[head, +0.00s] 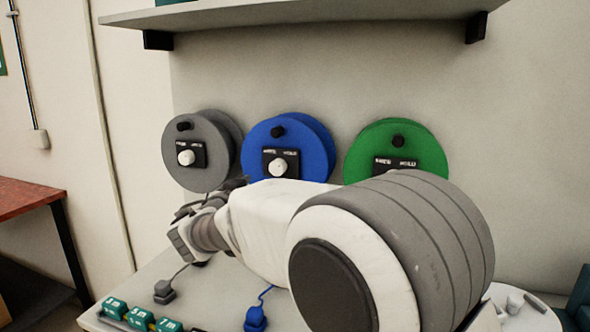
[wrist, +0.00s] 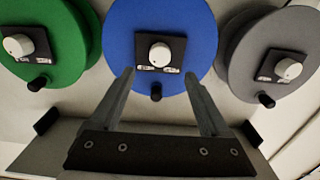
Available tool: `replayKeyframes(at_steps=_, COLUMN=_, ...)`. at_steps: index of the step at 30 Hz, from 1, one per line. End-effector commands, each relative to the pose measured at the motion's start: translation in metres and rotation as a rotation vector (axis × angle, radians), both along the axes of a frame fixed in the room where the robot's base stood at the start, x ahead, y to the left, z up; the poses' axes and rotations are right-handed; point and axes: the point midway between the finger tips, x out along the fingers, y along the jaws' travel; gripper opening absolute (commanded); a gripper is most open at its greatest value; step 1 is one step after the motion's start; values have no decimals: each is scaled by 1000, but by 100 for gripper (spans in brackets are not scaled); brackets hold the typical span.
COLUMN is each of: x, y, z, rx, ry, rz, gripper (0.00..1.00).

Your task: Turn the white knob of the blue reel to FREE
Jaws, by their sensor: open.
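The blue reel (head: 315,135) hangs on the wall between two other reels. Its white knob (head: 277,167) sits on a black plate (head: 292,155) with two small labels too blurred to read. In the wrist view, which appears upside down, the blue reel (wrist: 190,20) fills the top middle, with its white knob (wrist: 159,53) facing the camera. My gripper (wrist: 159,74) is open and empty; its fingertips appear on either side below the knob, apart from it. Which label the knob points to cannot be told. In the head view my arm hides the gripper's fingers.
A grey reel (head: 217,150) and a green reel (head: 385,145) flank the blue one, each with a white knob in the wrist view. Black handles stick out from the reels. A shelf (head: 300,22) overhangs them. A blue plug (head: 255,318) lies on the bench below.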

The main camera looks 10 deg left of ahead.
Motion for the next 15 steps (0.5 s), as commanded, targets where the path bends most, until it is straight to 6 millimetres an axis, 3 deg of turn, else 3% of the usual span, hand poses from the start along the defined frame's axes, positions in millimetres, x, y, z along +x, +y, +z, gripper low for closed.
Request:
replayKeyframes(at_steps=9, x=67, y=-10, z=1, rx=0, ry=0, rz=-2, gripper=80)
replayKeyframes(at_steps=15, x=90, y=-13, z=0, rx=-1, ry=0, rz=0, gripper=80)
